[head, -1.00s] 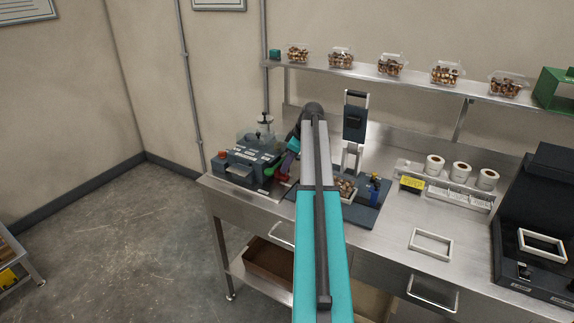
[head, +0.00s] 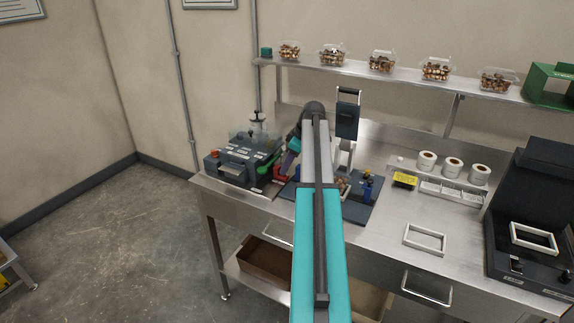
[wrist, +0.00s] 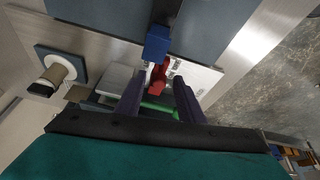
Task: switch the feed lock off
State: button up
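A dark machine (head: 238,163) with pale labels sits at the left end of the steel bench in the head view. A green part (head: 264,168) and a red part (head: 280,173) show at its right side. I cannot tell which part is the feed lock. My gripper (wrist: 158,78) has two dark purple fingers, apart, in the wrist view. A red lever-like piece (wrist: 158,76) shows between or just beyond the fingertips, with a blue block (wrist: 157,43) above it and a green strip (wrist: 158,106) below. Contact with the red piece cannot be made out. My arm hides part of the head view.
A blue-grey plate (head: 362,210) with an upright dark press (head: 347,120) stands right of my arm. A shelf (head: 375,77) with several filled clamshells runs above. A pale frame (head: 425,239) lies on the bench. Bare floor lies to the left.

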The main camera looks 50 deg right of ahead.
jog(key=shift+r, duration=0.15)
jog(key=b+v, duration=0.2)
jog(key=v, duration=1.1)
jog(key=shift+r+b, duration=0.25)
jog(key=shift+b, duration=0.1)
jog(key=shift+s, duration=0.1)
